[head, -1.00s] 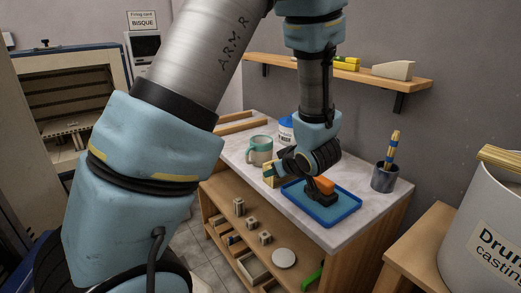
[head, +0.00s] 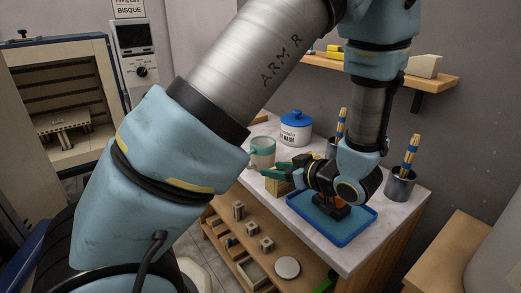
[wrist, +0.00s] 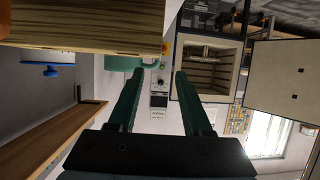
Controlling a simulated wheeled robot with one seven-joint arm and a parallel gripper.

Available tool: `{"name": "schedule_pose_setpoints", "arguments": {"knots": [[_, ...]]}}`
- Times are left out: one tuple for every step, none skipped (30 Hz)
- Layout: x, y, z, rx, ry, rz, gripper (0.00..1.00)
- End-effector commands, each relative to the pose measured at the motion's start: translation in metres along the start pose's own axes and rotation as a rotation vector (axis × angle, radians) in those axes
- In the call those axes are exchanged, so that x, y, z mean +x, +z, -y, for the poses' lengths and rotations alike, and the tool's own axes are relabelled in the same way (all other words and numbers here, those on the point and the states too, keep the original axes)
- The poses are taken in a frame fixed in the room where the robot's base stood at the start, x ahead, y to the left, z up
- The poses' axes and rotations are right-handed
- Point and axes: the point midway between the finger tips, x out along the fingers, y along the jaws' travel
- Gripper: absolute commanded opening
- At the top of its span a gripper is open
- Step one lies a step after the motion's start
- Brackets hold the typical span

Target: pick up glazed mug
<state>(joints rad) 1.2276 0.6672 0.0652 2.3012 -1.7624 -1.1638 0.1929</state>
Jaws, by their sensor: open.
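The glazed mug (head: 263,150), pale with a teal glazed upper part, stands upright on the far left of the worktop in the head view. My gripper (head: 265,170) is open, its green fingers pointing left close to the mug's near side. Contact cannot be told in this view. In the wrist view, my gripper (wrist: 159,72) has nothing between its spread fingers. A teal part of the mug (wrist: 118,63) shows by the left fingertip there, mostly hidden behind a wooden block (wrist: 85,22).
The wooden block (head: 277,186) stands just below the fingers. A blue-lidded jar (head: 296,132) stands behind the mug. A blue tray (head: 346,241) lies under my wrist. Brush pots (head: 399,187) stand to the right. A wall shelf (head: 435,82) is above.

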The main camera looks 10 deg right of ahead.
Motion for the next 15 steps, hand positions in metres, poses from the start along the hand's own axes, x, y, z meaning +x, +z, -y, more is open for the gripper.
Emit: {"name": "schedule_pose_setpoints", "arguments": {"knots": [[0.001,0.000,0.000,0.001,-0.001,-0.001,0.50],[0.003,0.000,0.000,0.001,-0.002,-0.002,0.50],[0.006,-0.001,0.000,0.000,-0.003,-0.002,0.50],[0.010,-0.001,0.001,0.000,-0.003,-0.002,0.50],[0.015,-0.001,0.001,0.000,-0.005,-0.003,0.50],[0.022,-0.002,0.001,0.002,-0.006,-0.004,0.50],[0.026,-0.002,0.001,0.002,-0.005,-0.003,0.50],[0.031,-0.002,0.001,0.002,-0.005,-0.002,0.50],[0.038,-0.002,0.001,0.001,-0.005,-0.002,0.50],[0.042,-0.002,0.001,0.001,-0.005,-0.003,0.50],[0.045,-0.002,0.001,0.001,-0.004,-0.003,0.50],[0.049,-0.002,0.001,0.001,-0.003,-0.002,0.50],[0.051,-0.001,0.001,0.001,-0.003,-0.001,0.50],[0.053,-0.001,0.001,0.001,-0.002,-0.001,0.50],[0.055,-0.001,0.001,0.001,-0.002,-0.001,0.50]]}}
